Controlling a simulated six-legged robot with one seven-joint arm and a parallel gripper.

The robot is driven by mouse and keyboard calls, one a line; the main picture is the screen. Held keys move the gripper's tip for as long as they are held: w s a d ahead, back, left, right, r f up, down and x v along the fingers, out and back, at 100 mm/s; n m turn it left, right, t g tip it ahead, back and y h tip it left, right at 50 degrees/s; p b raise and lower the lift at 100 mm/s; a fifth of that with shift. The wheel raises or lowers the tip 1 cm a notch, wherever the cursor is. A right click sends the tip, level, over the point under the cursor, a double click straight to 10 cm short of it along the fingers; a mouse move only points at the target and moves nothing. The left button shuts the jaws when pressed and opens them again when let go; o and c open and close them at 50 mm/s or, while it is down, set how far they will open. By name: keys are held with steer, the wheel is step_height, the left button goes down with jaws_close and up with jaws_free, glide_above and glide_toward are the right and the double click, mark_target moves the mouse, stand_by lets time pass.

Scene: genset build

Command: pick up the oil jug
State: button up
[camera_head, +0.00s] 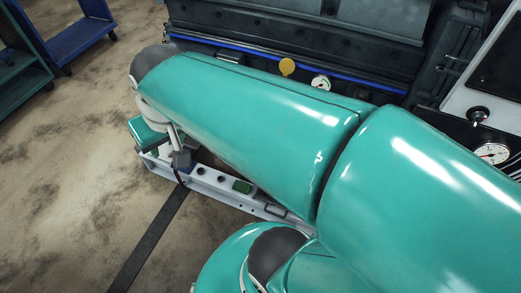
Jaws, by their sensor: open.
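I cannot make out the oil jug in this view. The large teal links of my own arm cross the middle and right of the picture and hide much of what lies behind and below them. My gripper cannot be made out either; whether it is behind the arm or outside the picture, I cannot tell.
A dark machine (270,32) with a blue pipe (220,44), a yellow disc (287,66) and a gauge (320,83) stands behind my arm. A blue cart (80,38) and a green cart (22,75) are at upper left. The floor (70,170) at left is bare.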

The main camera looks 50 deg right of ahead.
steer(key=w+d+f+m+g+y, duration=0.1)
steer(key=w+d+f+m+y, duration=0.45)
steer(key=d+f, duration=0.65)
steer(key=w+d+f+m+y, duration=0.3)
steer(key=w+d+f+m, duration=0.4)
steer(key=d+f, duration=0.45)
steer(key=s+d+f+m+t+h, duration=0.1)
steer(key=s+d+f+m+t, duration=0.45)
steer(key=f, duration=0.55)
steer(key=s+d+f+m+t+h, duration=0.2)
steer(key=s+d+f+m+t, duration=0.4)
steer(key=f, duration=0.5)
steer(key=s+d+f+m+t+h, duration=0.1)
steer(key=s+d+f+m+t, duration=0.25)
steer(key=f+m, duration=0.5)
steer(key=shift+n+g, duration=0.4)
steer(key=shift+n, duration=0.45)
steer(key=x, duration=0.4)
steer(key=f+x, duration=0.1)
steer(key=x, duration=0.3)
steer(key=f+x, duration=0.1)
steer(key=x, duration=0.4)
steer(key=shift+a+f, duration=0.15)
steer(key=shift+a, duration=0.15)
jaws_close()
